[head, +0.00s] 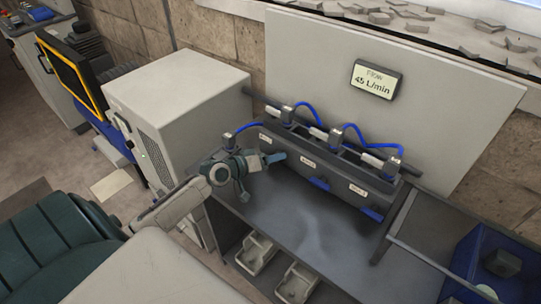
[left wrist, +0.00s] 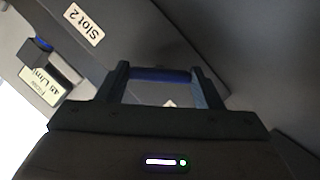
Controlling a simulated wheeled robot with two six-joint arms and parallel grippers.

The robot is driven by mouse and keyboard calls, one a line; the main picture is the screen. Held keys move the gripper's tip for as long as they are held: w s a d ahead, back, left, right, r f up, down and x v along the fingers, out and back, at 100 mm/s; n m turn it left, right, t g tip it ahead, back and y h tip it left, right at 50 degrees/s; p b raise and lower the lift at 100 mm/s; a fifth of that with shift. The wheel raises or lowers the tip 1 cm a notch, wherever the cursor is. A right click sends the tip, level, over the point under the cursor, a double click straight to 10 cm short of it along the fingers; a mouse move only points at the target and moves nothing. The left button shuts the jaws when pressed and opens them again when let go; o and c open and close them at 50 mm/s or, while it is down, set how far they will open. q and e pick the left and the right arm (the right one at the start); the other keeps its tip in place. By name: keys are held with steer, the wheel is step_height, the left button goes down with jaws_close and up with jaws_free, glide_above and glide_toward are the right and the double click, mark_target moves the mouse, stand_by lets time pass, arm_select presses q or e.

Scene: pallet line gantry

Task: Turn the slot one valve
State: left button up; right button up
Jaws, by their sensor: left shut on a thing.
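The dark valve manifold (head: 330,172) stands on the bench against a pale back panel, with several labelled slots along its front. My left gripper (head: 262,161) is at the leftmost valve, and its fingers are shut on the blue handle (head: 276,157). In the left wrist view the blue handle (left wrist: 160,75) lies across between the two fingers (left wrist: 163,82). The other blue handles, the middle one (head: 319,183) and the right one (head: 371,214), are clear of my gripper. A flow display (head: 376,80) reads 45 L/min. My right gripper is not in view.
Blue hoses (head: 310,112) arch over the manifold. A grey cabinet (head: 185,105) stands to its left. White trays (head: 257,252) sit below the bench front. A blue bin (head: 490,255) is at the lower right. The bench top (head: 310,230) before the manifold is clear.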

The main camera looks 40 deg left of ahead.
arm_select(q)
steer(key=m+p, duration=0.1)
steer(key=m+y+p, duration=0.1)
steer(key=shift+d+r+m+y+p, duration=0.1)
steer(key=shift+r+m+y+p, duration=0.1)
steer(key=shift+m+y+p, duration=0.9)
steer(key=shift+m+p, duration=0.2)
steer(key=shift+d+f+m+y+p, duration=0.15)
steer(key=shift+m+y+p, duration=0.15)
steer(key=shift+m+p, duration=0.15)
steer(key=o, duration=0.7)
